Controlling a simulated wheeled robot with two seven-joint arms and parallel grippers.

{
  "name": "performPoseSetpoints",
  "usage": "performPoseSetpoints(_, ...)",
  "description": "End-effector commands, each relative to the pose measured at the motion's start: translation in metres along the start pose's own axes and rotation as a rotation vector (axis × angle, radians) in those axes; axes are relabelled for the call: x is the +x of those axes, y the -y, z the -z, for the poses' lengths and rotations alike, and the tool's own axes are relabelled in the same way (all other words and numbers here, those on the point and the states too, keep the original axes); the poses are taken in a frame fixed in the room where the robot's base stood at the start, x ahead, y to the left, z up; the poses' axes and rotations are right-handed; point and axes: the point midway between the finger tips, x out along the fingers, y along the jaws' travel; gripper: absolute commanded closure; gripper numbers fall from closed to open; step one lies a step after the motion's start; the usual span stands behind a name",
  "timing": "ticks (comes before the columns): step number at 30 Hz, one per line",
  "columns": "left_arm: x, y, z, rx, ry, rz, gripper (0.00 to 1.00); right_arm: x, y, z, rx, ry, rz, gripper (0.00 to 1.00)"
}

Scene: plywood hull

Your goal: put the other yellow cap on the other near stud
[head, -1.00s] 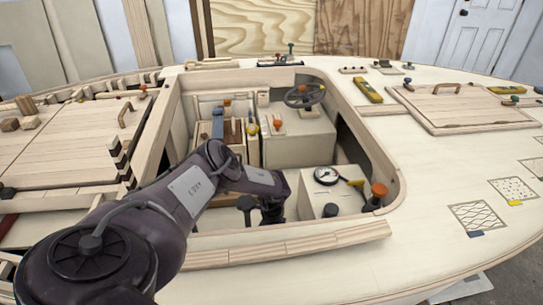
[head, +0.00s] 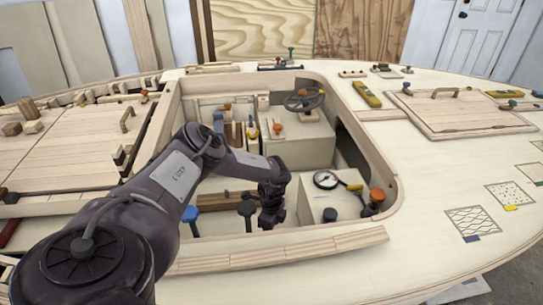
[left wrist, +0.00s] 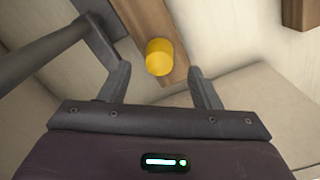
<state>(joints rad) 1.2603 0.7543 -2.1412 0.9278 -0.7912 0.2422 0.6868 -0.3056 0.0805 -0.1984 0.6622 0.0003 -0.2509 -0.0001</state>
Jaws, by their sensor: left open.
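A yellow cap (left wrist: 160,57), a short cylinder, sits on a narrow brown wooden strip (left wrist: 148,18) in the left wrist view. My left gripper (left wrist: 159,84) is open, with one finger on each side of the cap's near side and visible gaps to both. In the head view my left gripper (head: 270,214) reaches down into the cockpit well, and its fingers and this cap are hidden there. I cannot pick out the near studs for certain. My right gripper is not in view.
A black-topped post (head: 247,208) stands close left of my gripper, and a blue-topped one (head: 190,214) farther left. A box with a gauge (head: 326,180) and an orange knob (head: 377,195) are to the right. The well's front rim (head: 280,245) lies in front.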

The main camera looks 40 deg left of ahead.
Motion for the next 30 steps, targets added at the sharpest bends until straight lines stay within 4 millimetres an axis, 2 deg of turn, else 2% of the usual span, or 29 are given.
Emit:
performPoseSetpoints(1, -0.015, 0.001, 0.000, -0.002, -0.004, 0.002, 0.43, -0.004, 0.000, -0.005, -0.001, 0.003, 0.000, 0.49)
performPoseSetpoints(3, -0.028, 0.001, 0.000, -0.002, -0.003, 0.002, 0.43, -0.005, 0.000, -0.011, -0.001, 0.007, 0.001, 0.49)
performPoseSetpoints(9, -0.052, 0.000, 0.000, 0.000, -0.001, 0.001, 0.43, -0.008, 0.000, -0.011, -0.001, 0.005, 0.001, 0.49)
performPoseSetpoints(30, -0.058, 0.000, 0.000, 0.000, 0.000, 0.000, 0.43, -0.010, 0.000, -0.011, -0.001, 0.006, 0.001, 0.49)
